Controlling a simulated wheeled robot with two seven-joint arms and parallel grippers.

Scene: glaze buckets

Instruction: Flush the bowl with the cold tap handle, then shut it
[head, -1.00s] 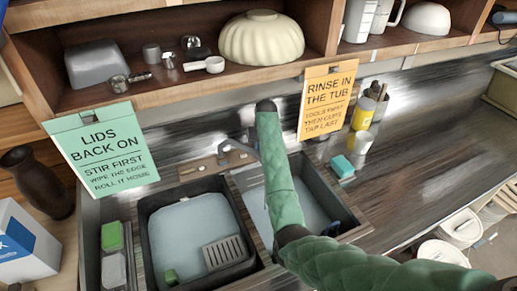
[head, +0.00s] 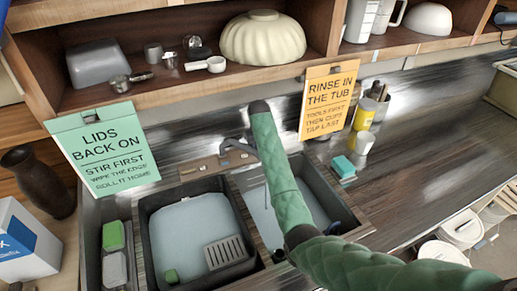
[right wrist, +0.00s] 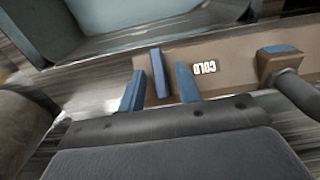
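In the right wrist view a blue tap handle (right wrist: 160,73) stands on a brown tap board (right wrist: 235,60), beside an upside-down "COLD" label (right wrist: 204,68). My right gripper (right wrist: 160,90) is open, with one blue finger on each side of the handle and visible gaps between. In the head view my green-sleeved right arm covers this handle and the gripper. The grey spout (head: 238,147) stands behind two dark basins, the left basin (head: 148,232) and the right basin (head: 322,188), both with pale bluish insides. No running water can be made out. My left gripper is not in view.
A grey slotted piece (head: 226,251) sits in the left basin. A teal sponge (head: 343,167) and a yellow bottle (head: 364,115) stand right of the basins. A shelf with a cream bowl (head: 262,37) overhangs the back. Two signs hang below it.

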